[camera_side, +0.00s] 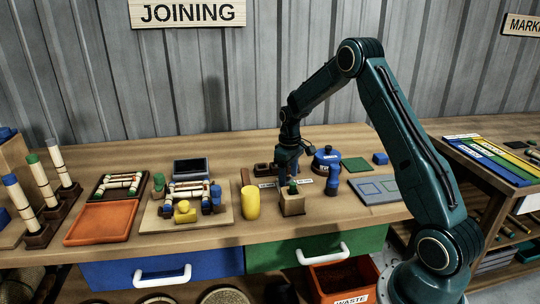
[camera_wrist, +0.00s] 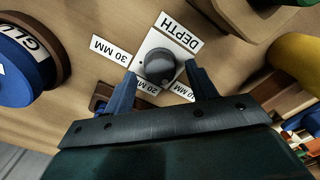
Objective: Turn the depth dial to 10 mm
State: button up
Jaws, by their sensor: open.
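The depth dial (camera_wrist: 160,68) is a dark grey round knob on a white plate in the wrist view. Around it are a DEPTH label (camera_wrist: 180,33), a 30 MM label (camera_wrist: 110,49), a 20 MM label (camera_wrist: 152,86) partly covered, and a third label (camera_wrist: 183,92) mostly hidden by a finger. I cannot tell which mark the knob points to. My gripper (camera_wrist: 160,76) is open, its two blue fingers on either side of the knob; contact cannot be told. In the side view my gripper (camera_side: 288,170) points down over the bench and hides the knob.
A blue-topped glue pot (camera_side: 326,156) stands behind right of my gripper. A wooden block with a green top (camera_side: 292,204) is in front, a yellow cylinder (camera_side: 250,202) to the left. A green mat (camera_side: 355,164) and grey board (camera_side: 380,190) lie right.

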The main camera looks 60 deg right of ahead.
aim_at(288, 180)
notch_tip(288, 180, up, 13)
dwell(0.6)
jog(key=s+a+r+t, duration=0.3)
jog(key=s+a+r, duration=0.85)
jog(key=a, duration=0.35)
jog(key=s+a+f+t, duration=0.1)
jog(key=s+a, duration=0.3)
jog(key=s, duration=0.4)
jog(key=s+a+t, duration=0.1)
jog(key=s+a, duration=0.4)
jog(key=s, duration=0.2)
jog(key=shift+s+f+t, duration=0.3)
jog(key=shift+s+f, duration=0.05)
jog(key=shift+s, duration=0.05)
